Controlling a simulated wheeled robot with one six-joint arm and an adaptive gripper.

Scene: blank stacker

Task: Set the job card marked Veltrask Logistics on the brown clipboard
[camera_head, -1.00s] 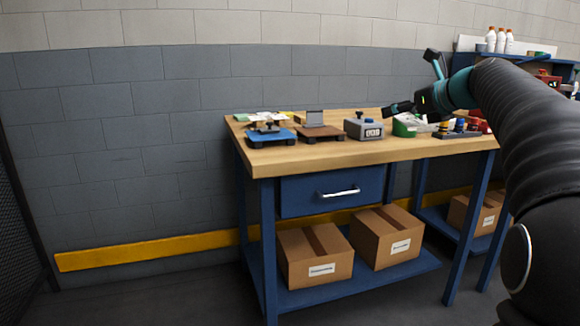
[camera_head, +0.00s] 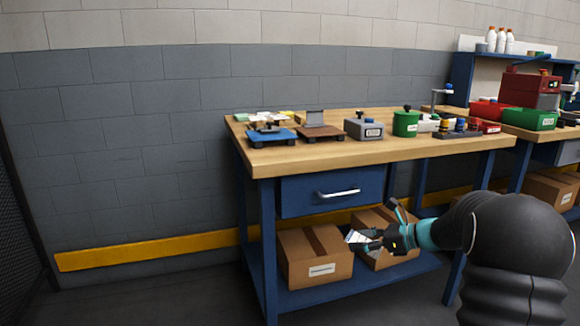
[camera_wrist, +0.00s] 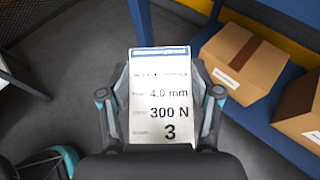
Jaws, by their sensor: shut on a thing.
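My gripper (camera_head: 376,240) is shut on a white job card (camera_head: 356,237), low in front of the bench and below its top. In the wrist view the card (camera_wrist: 162,115) stands between the fingers, with a blue band at its top.
The wooden bench top (camera_head: 300,160) carries a grey box (camera_head: 364,130), a green container (camera_head: 405,124) and several small items at right. A drawer handle (camera_head: 338,192) sticks out in front. Cardboard boxes (camera_head: 312,270) stand on the lower shelf behind my gripper.

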